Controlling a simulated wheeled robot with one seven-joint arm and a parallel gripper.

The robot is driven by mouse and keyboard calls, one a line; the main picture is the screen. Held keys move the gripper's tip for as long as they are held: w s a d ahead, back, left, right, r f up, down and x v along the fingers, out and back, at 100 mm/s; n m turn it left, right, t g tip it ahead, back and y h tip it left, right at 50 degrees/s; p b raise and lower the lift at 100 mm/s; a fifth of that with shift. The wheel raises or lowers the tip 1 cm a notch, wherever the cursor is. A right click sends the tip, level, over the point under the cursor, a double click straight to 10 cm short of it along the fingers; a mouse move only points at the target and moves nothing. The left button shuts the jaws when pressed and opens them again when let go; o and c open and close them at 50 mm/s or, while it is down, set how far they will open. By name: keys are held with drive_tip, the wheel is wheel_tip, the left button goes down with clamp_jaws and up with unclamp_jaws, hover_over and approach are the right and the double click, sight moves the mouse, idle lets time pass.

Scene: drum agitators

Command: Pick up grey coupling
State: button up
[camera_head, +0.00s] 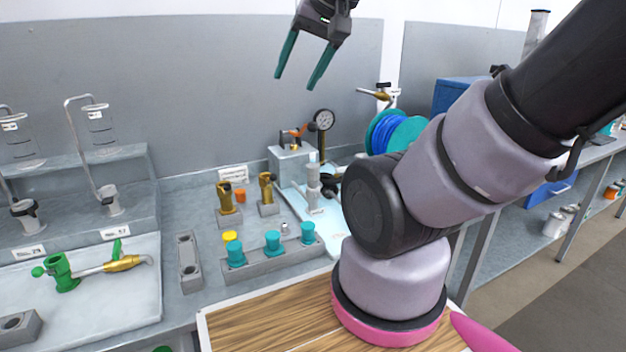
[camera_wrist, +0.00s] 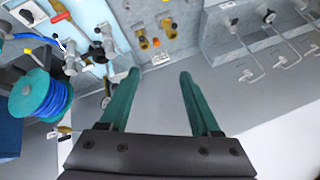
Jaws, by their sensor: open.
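A small grey cylindrical piece (camera_head: 284,228), which looks like the grey coupling, stands on the bench just behind a grey holder (camera_head: 262,263) with three teal pieces (camera_head: 272,242). It is too small to make out well, and I cannot pick it out surely in the wrist view. My gripper (camera_head: 296,82) is open and empty, high above the bench near the back wall. Its two teal fingers point down and are well apart from everything. They also show in the wrist view (camera_wrist: 159,73), with nothing between them.
Two brass fittings (camera_head: 225,197) stand behind the holder, with an orange piece (camera_head: 239,195) and a yellow piece (camera_head: 229,236) nearby. A tall grey fitting (camera_head: 313,185) and a pressure gauge (camera_head: 324,121) stand further right.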

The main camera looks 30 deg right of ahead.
drive_tip(key=shift+o, duration=0.7)
drive_tip(key=shift+w, duration=0.15)
drive_tip(key=m+g+h, duration=0.2)
drive_tip(key=m+g, duration=0.5)
drive_tip(key=m, duration=0.4)
hover_over(313, 165)
drive_tip(key=f, duration=1.4)
drive_tip(key=a+f, duration=0.1)
drive_tip(key=f, duration=1.1)
drive_tip(key=shift+d+f, duration=0.35)
drive_tip(key=shift+d, duration=0.05)
drive_tip(key=f, duration=0.6)
drive_tip(key=shift+w+d+f, duration=0.1)
drive_tip(key=shift+d+f, duration=0.1)
drive_tip(key=shift+c, duration=0.3)
clamp_jaws()
